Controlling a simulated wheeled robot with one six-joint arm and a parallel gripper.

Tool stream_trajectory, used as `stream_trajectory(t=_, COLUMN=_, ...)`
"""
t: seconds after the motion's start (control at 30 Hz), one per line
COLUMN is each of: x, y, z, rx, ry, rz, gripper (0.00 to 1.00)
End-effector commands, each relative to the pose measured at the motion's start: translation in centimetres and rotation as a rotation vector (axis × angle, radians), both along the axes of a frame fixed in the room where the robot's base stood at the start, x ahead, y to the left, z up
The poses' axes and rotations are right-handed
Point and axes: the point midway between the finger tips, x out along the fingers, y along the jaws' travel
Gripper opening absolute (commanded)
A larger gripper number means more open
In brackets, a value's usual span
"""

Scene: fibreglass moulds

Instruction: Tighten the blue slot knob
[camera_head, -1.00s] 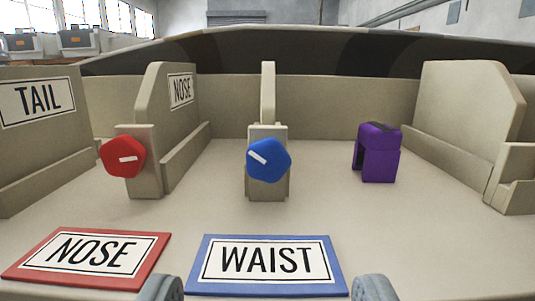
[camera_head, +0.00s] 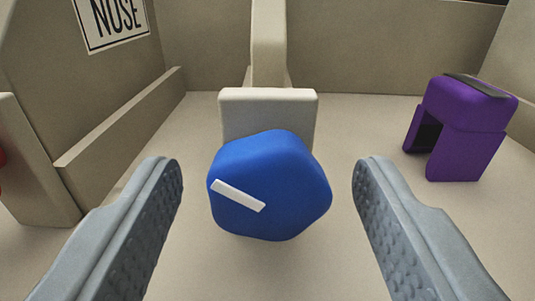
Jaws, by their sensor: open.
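The blue slot knob (camera_head: 285,180) is a rounded, many-sided knob in the middle of the view. A white bar on its face slants down to the right. It sits on the front of a beige post (camera_head: 268,108). My gripper (camera_head: 268,185) is open, with one grey finger on each side of the knob. A gap shows between each finger and the knob, so neither appears to touch it.
A purple block (camera_head: 462,125) with a notch stands on the beige floor to the right. A beige panel (camera_head: 75,80) with a NOSE label (camera_head: 108,17) stands at left. A sliver of the red knob (camera_head: 2,170) shows at the left edge.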

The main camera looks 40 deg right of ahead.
Motion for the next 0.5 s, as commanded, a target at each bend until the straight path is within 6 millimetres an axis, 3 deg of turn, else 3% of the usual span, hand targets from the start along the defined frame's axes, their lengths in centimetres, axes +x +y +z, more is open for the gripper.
stream_trajectory(t=0.3, x=0.17, y=-0.12, z=0.01, rx=0.000, ry=0.000, rz=0.000, gripper=0.59)
stream_trajectory(t=0.5, x=0.17, y=-0.11, z=0.02, rx=0.000, ry=0.000, rz=0.000, gripper=0.20)
